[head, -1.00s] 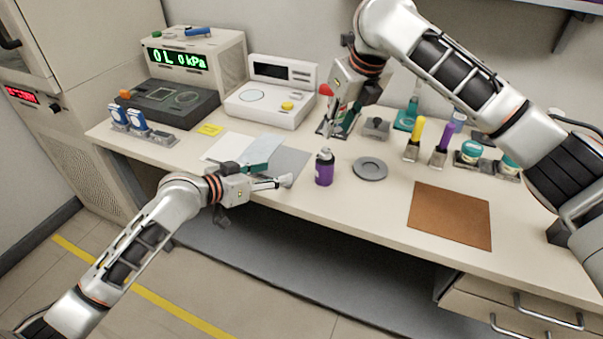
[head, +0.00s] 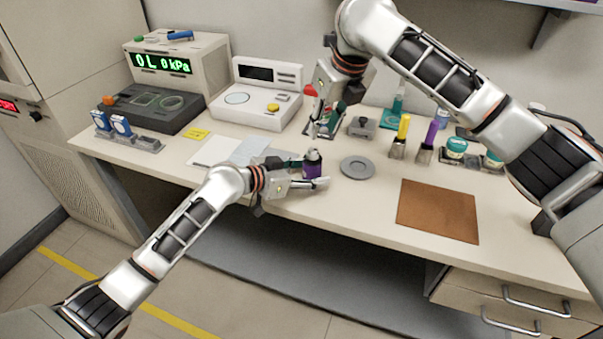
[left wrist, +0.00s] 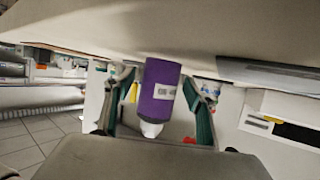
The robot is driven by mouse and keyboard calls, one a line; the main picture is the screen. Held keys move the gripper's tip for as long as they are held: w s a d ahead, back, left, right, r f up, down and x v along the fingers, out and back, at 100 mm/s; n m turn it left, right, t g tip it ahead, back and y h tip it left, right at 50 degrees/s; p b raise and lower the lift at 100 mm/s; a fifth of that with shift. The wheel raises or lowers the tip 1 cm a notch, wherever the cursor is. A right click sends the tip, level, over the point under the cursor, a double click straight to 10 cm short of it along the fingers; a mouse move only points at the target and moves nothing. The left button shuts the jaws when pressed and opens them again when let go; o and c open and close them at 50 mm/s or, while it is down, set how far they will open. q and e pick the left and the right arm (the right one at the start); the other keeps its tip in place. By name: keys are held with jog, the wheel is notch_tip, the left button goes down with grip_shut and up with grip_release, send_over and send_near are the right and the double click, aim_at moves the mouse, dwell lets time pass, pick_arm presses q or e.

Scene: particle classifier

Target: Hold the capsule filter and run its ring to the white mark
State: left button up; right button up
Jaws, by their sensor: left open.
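The capsule filter appears to be the small purple cylinder (head: 313,167) with a pale grey top, upright near the table's front edge. In the left wrist view, the purple body (left wrist: 158,92) shows a white label and a white end. My left gripper (head: 314,175) is open, with its fingers on either side of the purple body; the wrist view shows gaps beside it. I cannot make out the ring or a white mark. My right gripper (head: 325,128) points down above the table behind the capsule; whether it is open or shut is unclear.
A grey round dish (head: 357,167) lies right of the capsule, and a brown mat (head: 438,211) is farther right. Yellow (head: 400,138) and purple-handled (head: 428,143) tools stand behind. A white device (head: 262,95) and a pressure display box (head: 178,62) stand at the back left.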

pick_arm(q)
jog(key=shift+w+d+f, duration=0.1)
jog(key=shift+d, duration=0.05)
grip_shut()
dwell(0.4)
